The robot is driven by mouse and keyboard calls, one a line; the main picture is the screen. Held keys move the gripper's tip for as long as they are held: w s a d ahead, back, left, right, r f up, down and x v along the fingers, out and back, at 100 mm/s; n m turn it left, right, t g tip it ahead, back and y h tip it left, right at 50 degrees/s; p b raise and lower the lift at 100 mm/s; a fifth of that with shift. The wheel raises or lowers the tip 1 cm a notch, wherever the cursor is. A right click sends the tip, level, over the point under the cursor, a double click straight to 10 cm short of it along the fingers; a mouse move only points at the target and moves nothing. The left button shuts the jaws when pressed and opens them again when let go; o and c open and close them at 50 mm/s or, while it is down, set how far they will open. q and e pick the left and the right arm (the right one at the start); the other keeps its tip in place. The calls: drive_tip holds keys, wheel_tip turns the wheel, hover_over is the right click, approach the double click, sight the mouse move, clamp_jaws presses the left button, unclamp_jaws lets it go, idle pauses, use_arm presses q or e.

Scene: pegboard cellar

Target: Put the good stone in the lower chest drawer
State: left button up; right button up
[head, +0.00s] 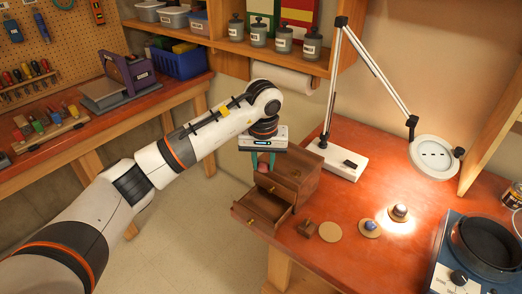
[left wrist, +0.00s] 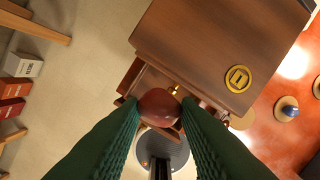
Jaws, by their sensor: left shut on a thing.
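My left gripper (head: 263,161) points down and is shut on a reddish-brown stone (left wrist: 160,107), which sits between the green fingers in the left wrist view. In the head view the stone is mostly hidden by the fingers. The small wooden chest (head: 303,172) stands at the table's left edge, just right of and below the gripper. Its lower drawer (head: 264,208) is pulled out toward the front left, and its inside looks empty. The stone is above the drawer area, apart from it as far as I can see. My right gripper is not in view.
On the orange table are a bare round coaster (head: 330,232), a coaster with a bluish stone (head: 370,226), and a dark stone (head: 399,211) under the lit lamp (head: 434,155). A hotplate (head: 482,250) stands right.

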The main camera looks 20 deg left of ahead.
sight(264, 170)
use_arm(q)
drive_tip(key=shift+f, duration=0.4)
wheel_tip(264, 170, down, 3)
drive_tip(key=shift+w+d+f+b, duration=0.1)
drive_tip(key=shift+b, duration=0.8)
drive_tip(key=shift+f, duration=0.4)
drive_tip(key=shift+f+b, duration=0.4)
drive_tip(key=shift+f, duration=0.15)
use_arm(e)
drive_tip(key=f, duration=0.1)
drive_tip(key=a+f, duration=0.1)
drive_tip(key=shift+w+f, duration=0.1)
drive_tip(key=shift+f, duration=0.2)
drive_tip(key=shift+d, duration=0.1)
use_arm(q)
drive_tip(key=o, duration=1)
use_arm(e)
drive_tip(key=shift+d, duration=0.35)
